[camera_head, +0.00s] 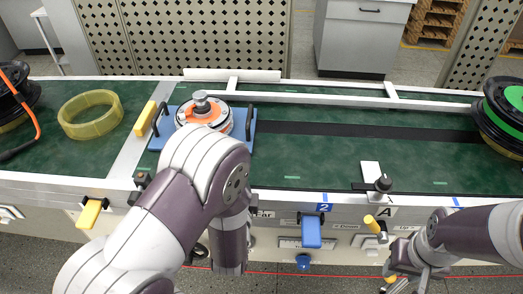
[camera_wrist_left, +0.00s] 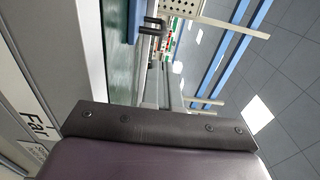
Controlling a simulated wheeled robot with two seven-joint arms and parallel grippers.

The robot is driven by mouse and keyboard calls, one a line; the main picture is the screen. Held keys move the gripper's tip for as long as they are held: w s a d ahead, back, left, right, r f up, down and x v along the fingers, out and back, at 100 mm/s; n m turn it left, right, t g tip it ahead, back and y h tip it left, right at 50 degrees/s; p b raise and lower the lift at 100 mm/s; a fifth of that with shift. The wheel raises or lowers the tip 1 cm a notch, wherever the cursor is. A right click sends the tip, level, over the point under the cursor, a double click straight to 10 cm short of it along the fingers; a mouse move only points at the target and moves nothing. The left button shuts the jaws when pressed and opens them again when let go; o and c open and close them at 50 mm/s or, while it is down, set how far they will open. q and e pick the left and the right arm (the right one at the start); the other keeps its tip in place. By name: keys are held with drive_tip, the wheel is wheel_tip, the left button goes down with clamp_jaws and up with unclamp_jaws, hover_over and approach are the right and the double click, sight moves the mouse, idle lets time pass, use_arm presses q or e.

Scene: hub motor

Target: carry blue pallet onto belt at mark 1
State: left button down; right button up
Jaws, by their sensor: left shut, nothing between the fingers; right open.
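The blue pallet (camera_head: 239,142) lies flat on the green belt surface, left of centre in the head view, with a dark upright handle at each end. A round hub motor part (camera_head: 205,110) with an orange ring and a metal shaft sits on it. My left forearm covers the pallet's front middle. A blue edge of the pallet (camera_wrist_left: 133,22) and a dark handle show in the left wrist view. My left arm reaches in front of the pallet; its fingertips are hidden. My right gripper (camera_head: 408,284) is open and empty, low at the right, in front of the bench. No mark 1 is readable.
A yellow ring (camera_head: 90,113) lies left of the pallet, near a cable reel at the far left. A green-black reel (camera_head: 505,112) stands at the right. The belt between is clear. A label "2" (camera_head: 323,208) marks the front.

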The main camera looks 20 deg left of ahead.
sight(248, 131)
use_arm(q)
drive_tip(key=x, duration=1.2)
drive_tip(key=shift+w+a+b, duration=0.15)
drive_tip(key=shift+w+b, duration=0.05)
drive_tip(key=shift+b, duration=0.15)
drive_tip(key=x, duration=0.2)
drive_tip(key=shift+w+b, duration=0.35)
drive_tip(key=shift+b, duration=0.05)
drive_tip(key=shift+w+a, duration=0.1)
drive_tip(key=shift+w, duration=0.15)
drive_tip(key=shift+a+f, duration=0.1)
